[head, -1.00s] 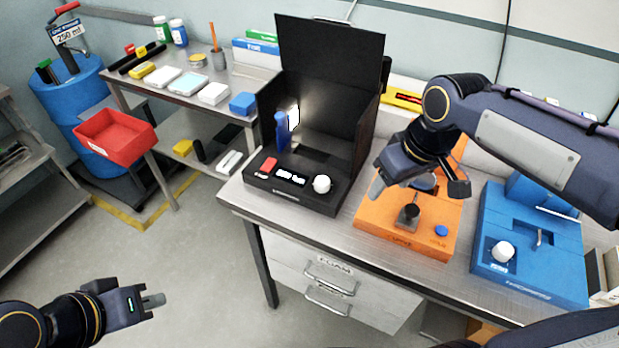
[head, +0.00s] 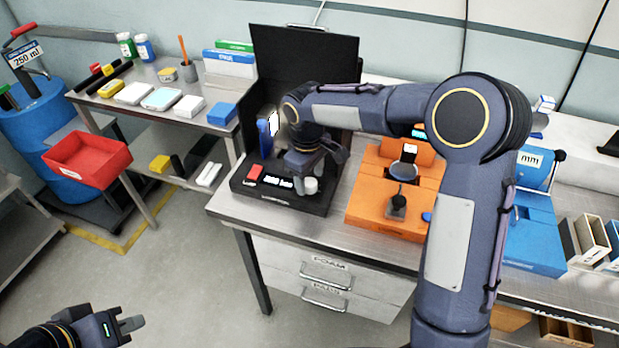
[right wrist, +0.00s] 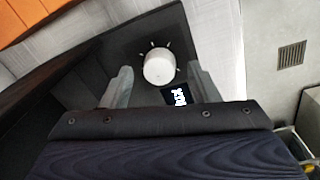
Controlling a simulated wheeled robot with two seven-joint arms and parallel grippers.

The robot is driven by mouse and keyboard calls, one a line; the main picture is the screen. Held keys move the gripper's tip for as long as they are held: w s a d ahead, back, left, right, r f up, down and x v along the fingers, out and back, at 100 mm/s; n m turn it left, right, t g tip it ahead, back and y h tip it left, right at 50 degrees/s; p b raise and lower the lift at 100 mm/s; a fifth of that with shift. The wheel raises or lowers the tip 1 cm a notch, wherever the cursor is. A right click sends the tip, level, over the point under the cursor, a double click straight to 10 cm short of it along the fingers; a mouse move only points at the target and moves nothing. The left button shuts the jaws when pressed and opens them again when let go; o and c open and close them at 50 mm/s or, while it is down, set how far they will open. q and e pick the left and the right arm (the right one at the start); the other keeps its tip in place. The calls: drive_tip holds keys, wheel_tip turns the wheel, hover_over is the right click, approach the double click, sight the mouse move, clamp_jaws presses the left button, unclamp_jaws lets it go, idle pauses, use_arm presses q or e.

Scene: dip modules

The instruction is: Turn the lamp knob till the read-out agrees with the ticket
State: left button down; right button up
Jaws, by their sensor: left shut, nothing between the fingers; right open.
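The black lamp box (head: 262,192) stands on the bench with its tall lid raised. Its white knob (head: 311,186) is at the front right of its panel; it also shows in the right wrist view (right wrist: 158,67), with tick marks around it. A lit read-out (right wrist: 179,97) sits beside the knob, its characters too small to read. My right gripper (head: 309,173) is open just above the knob; in the right wrist view its fingers (right wrist: 146,88) are apart on either side, and I cannot tell if they touch it. My left gripper (head: 135,324) is shut and empty, low over the floor. I cannot make out the ticket for certain.
An orange module (head: 380,222) and a blue module (head: 535,240) stand to the right on the bench. A blue bottle-like object (head: 264,138) stands inside the lamp box. A red tray (head: 88,160) is at the left.

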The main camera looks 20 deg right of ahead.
drive_tip(key=shift+f, duration=0.6)
drive_tip(key=c, duration=1)
drive_tip(key=shift+m, duration=0.3)
